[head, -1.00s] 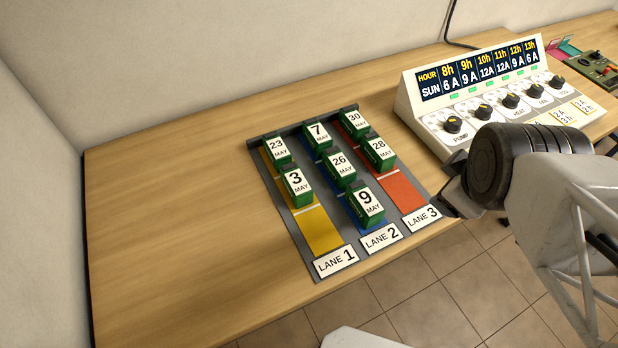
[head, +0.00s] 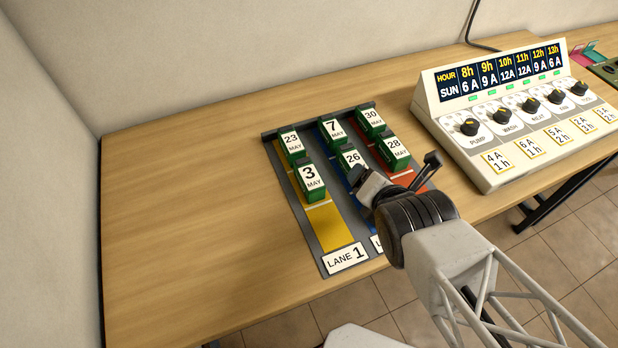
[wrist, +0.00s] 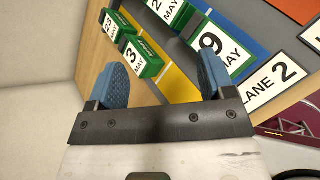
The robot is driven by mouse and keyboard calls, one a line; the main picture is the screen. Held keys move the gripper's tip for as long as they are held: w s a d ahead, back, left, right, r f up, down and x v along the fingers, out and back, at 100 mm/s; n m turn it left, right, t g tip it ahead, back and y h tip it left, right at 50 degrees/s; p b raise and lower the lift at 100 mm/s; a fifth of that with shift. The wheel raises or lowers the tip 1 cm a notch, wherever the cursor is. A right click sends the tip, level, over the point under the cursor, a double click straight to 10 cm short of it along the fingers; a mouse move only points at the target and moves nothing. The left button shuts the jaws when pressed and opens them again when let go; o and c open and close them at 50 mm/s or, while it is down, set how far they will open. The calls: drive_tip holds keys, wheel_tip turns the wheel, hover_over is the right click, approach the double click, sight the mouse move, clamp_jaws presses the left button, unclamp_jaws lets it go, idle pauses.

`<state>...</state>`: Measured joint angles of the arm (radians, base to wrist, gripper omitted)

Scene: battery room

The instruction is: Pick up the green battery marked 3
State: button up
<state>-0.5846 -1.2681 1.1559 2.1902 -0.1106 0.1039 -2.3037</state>
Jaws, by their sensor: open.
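The green battery marked 3 MAY (head: 309,181) stands in yellow lane 1 (head: 328,226), in front of the green battery marked 23 MAY (head: 291,146). It also shows in the wrist view (wrist: 139,58), beyond and between my fingertips. My gripper (head: 398,170) is open and empty, to the right of battery 3 and over lanes 2 and 3 in the head view. In the wrist view its two blue-padded fingers (wrist: 165,78) are spread wide. My arm hides the front of lanes 2 and 3 in the head view.
Batteries 7 (head: 332,131), 26 (head: 350,159), 30 (head: 371,121) and 28 (head: 393,152) stand in the other lanes. Battery 9 (wrist: 218,48) shows in the wrist view. A control panel (head: 500,110) stands right. The wooden table (head: 190,200) is clear on the left.

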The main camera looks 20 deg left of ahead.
sight(309, 173)
drive_tip(key=a+f+n+y, duration=0.1)
drive_tip(key=a+n, duration=0.2)
drive_tip(key=s+a+f+n+y, duration=0.1)
drive_tip(key=a+f+n, duration=0.1)
drive_tip(key=a+n, duration=0.1)
drive_tip(key=a+f+n+y, duration=0.1)
drive_tip(key=a+f+n, duration=0.1)
drive_tip(key=a+n, duration=0.1)
drive_tip(key=shift+s+f+n+y, duration=0.15)
drive_tip(key=shift+s+n+y, duration=0.2)
drive_tip(key=shift+n, duration=0.55)
drive_tip(key=shift+a, duration=0.1)
drive_tip(key=shift+x, duration=1.2)
drive_tip(key=shift+w+f, duration=0.1)
drive_tip(key=shift+x, duration=2.55)
drive_tip(key=shift+w, duration=0.1)
drive_tip(key=c, duration=1.4)
